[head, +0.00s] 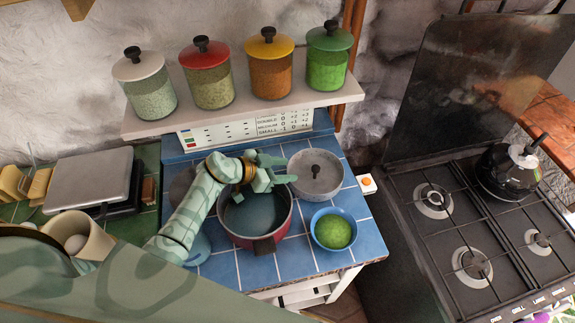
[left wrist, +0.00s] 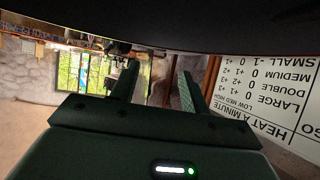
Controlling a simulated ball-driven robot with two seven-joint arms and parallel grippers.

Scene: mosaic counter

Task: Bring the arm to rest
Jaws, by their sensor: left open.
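My left arm (head: 190,220), pale green with darker patches, reaches in from the lower left over the blue-tiled counter. My left gripper (head: 286,170) is above the back right part of a dark red pot (head: 240,239), near a grey lidded pot. Its jaws are apart, with nothing seen between them. In the left wrist view the two dark fingers (left wrist: 160,68) stand apart with empty space between. My right gripper is not in view.
Beside the red pot are the grey lidded pot (head: 315,182) and a blue bowl (head: 317,242) with green contents. A shelf (head: 240,108) with several jars hangs behind. A stove (head: 440,255) with a black kettle (head: 507,175) stands right. A grey-lidded appliance (head: 92,178) is left.

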